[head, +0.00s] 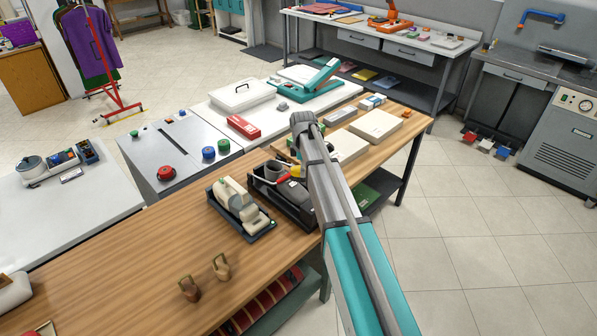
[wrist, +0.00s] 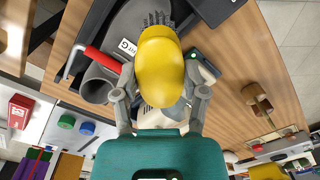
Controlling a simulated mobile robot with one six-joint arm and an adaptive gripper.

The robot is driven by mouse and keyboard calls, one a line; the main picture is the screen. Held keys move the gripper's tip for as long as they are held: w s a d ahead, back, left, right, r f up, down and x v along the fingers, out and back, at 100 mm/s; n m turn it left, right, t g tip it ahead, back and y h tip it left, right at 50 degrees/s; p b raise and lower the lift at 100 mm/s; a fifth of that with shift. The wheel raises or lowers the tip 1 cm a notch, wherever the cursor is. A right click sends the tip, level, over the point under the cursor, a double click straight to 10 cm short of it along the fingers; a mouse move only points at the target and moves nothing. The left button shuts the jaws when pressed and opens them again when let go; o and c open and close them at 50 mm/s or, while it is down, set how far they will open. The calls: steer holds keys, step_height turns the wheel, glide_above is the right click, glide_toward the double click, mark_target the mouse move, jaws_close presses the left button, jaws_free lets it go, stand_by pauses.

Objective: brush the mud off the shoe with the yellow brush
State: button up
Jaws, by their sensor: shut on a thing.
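My gripper (wrist: 158,92) is shut on the yellow brush (wrist: 160,65), with one finger on each side of it. Dark bristles show at the brush's far end. In the head view a bit of the yellow brush (head: 301,171) shows beside my arm, over the black tray (head: 281,208); my fingers are mostly hidden there. I cannot make out a muddy shoe for certain. Two small brown and tan items (head: 189,288) stand at the front of the wooden table, their kind unclear. A pale rounded thing (head: 14,291) at the left edge is cut off.
Pale boxes (head: 376,125) lie beyond my arm.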

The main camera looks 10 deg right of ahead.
stand_by(0.5)
steer(key=shift+w+a+f, duration=0.1)
steer(key=shift+f, duration=0.1)
steer(key=shift+a+f+b, duration=0.25)
steer(key=shift+b, duration=0.2)
steer(key=shift+w+a+f, duration=0.1)
steer(key=shift+a, duration=0.1)
stand_by(0.3)
